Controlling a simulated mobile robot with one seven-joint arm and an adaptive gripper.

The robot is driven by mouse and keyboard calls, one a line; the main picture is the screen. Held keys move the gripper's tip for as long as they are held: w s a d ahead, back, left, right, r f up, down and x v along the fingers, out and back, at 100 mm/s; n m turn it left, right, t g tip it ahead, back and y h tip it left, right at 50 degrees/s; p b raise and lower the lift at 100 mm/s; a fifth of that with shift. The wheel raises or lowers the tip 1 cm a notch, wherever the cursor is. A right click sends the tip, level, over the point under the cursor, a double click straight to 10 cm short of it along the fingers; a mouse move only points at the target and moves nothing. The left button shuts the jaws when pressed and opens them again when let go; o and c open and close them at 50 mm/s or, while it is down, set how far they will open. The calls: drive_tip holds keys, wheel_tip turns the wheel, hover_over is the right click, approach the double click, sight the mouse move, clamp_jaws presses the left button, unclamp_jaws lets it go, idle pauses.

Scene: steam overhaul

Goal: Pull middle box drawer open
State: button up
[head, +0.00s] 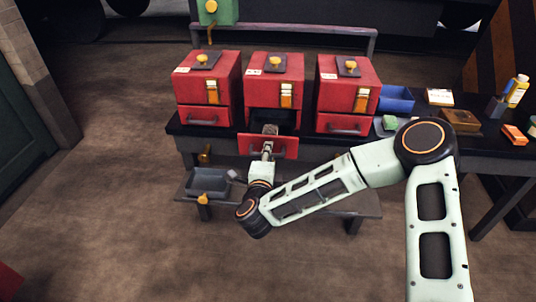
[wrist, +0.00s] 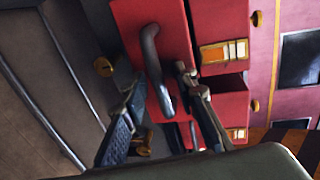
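The middle red box (head: 274,72) stands on the bench between two similar red boxes. Its drawer (head: 284,146) is pulled out, with its red front well forward of the box and a dark gap behind it. In the wrist view the drawer front (wrist: 178,22) carries a dark bar handle (wrist: 152,50). My gripper (head: 267,150) is at the drawer front. In the wrist view my gripper's fingers (wrist: 157,82) are apart, with the handle between them and closer to the right finger. Whether a finger touches the handle is unclear.
The left box (head: 207,88) and right box (head: 346,88) have shut drawers. A blue bin (head: 396,98), a brown tray (head: 460,118) and a yellow bottle (head: 517,91) stand on the bench to the right. A grey tray (head: 208,181) sits on the lower shelf.

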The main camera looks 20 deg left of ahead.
drive_tip(key=v, duration=1.2)
